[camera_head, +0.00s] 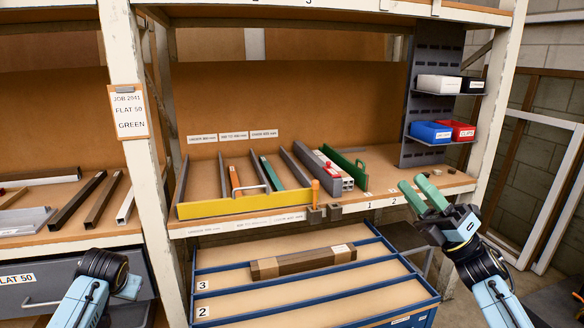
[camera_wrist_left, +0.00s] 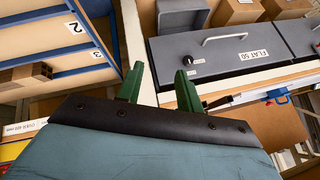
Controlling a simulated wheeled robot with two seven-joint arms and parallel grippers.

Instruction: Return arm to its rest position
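My right gripper (camera_head: 412,183) shows in the head view at the right, in front of the shelf's right end. Its two green fingers point up and left, stand apart and hold nothing. My left arm (camera_head: 92,285) comes in at the lower left of the head view, in front of a grey drawer front; its fingers are hidden there. In the left wrist view my left gripper (camera_wrist_left: 160,73) has its two green fingers apart with nothing between them. Beyond them is a grey box front labelled FLAT 50 (camera_wrist_left: 222,48).
A yellow-fronted divided tray (camera_head: 235,205) with bars stands on the shelf. Below it, a blue-edged rack (camera_head: 330,290) carries a brown bar bundle (camera_head: 303,260). Blue (camera_head: 430,132) and red bins (camera_head: 462,131) hang at the right. A white post (camera_head: 150,190) rises beside my left arm.

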